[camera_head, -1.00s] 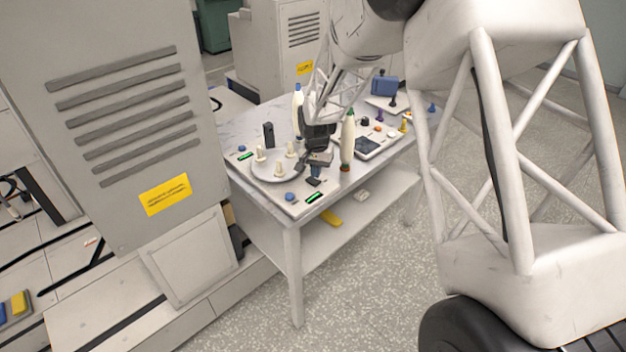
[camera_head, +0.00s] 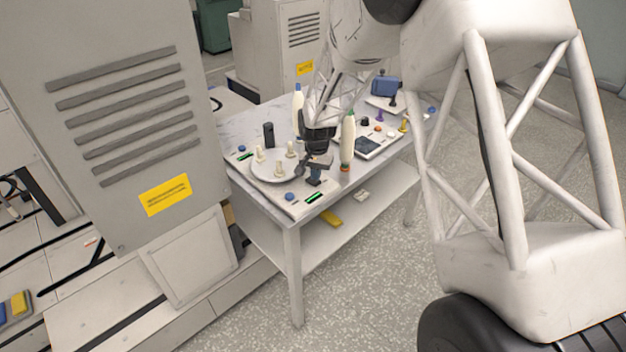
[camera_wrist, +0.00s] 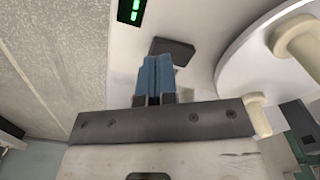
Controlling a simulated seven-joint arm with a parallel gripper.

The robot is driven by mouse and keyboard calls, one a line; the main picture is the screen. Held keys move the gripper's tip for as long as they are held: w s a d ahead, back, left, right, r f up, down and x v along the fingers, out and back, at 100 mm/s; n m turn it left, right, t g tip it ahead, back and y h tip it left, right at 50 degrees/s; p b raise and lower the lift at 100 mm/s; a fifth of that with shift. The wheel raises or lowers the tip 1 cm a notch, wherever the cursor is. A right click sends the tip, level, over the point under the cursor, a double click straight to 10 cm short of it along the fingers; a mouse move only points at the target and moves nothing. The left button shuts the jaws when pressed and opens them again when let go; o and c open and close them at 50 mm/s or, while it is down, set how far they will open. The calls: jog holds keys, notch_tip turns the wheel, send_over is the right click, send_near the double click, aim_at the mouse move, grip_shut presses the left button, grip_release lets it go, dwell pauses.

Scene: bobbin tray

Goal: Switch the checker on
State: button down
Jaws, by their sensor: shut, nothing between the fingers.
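My gripper (camera_head: 315,181) is at the front of the table, with its blue fingers pointing down. In the wrist view my gripper (camera_wrist: 158,60) has its two fingers together with nothing between them. The fingertips are at a dark rectangular block (camera_wrist: 178,47), which looks like a switch; they overlap its near edge. I cannot tell whether they touch it or which way it is tilted. A display with green lit marks (camera_wrist: 132,10) lies beside the block; it also shows at the table's front edge in the head view (camera_head: 314,197). Which part is the checker is not marked.
A round white plate (camera_head: 262,176) with cream bobbins is left of my gripper; its rim (camera_wrist: 235,75) is close by in the wrist view. A blue knob (camera_head: 290,196) is at the front. A cream bottle with a green cap (camera_head: 348,140) stands close on the right.

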jog(key=shift+f, duration=0.8)
dwell(0.7)
jog(key=shift+r, duration=3.5)
jog(key=shift+r, duration=0.1)
